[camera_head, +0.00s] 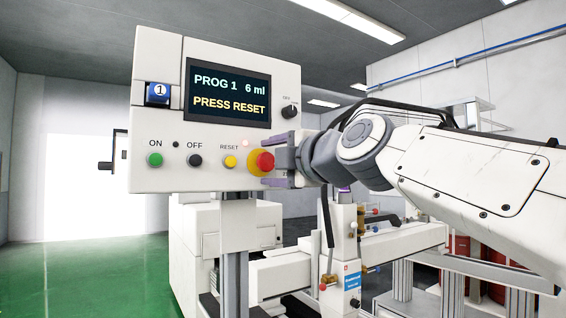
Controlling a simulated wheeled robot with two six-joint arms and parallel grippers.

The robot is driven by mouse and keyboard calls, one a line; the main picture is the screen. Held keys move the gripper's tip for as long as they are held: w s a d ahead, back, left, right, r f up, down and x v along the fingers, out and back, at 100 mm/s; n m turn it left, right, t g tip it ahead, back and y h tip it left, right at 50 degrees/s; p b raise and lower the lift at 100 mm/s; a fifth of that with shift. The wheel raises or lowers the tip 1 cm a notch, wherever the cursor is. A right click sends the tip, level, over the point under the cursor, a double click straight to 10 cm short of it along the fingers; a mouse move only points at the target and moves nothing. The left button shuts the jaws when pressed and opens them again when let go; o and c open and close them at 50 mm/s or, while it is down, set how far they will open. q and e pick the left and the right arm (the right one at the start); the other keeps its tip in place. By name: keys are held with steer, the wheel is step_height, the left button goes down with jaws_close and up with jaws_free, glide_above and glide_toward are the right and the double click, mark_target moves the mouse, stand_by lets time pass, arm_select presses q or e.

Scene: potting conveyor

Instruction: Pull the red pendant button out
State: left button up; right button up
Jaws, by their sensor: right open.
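The control pendant (150,110) is a white box on a grey post. Its red mushroom button (264,162) with a yellow collar (252,171) sits at the lower right of the panel. The dark screen (228,94) reads "PROG 1 6 ml" and "PRESS RESET". My right gripper (273,161) comes in from the right with its two fingers spread, one above and one below the red button's level, close beside it. The picture does not show clearly whether the fingers touch the button. My left gripper is not in view.
Near the red button are a yellow RESET button (230,162), a black OFF button (195,160), a green ON button (155,160) and a black knob (289,112). A blue selector (158,94) marked 1 is at upper left. White machinery (290,271) stands behind and below.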

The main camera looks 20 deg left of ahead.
mark_target(268, 163)
steer(key=shift+b+v, duration=1.3)
steer(key=shift+v, duration=0.3)
steer(key=b+v, duration=0.1)
steer(key=v, duration=0.2)
steer(key=shift+b, duration=0.35)
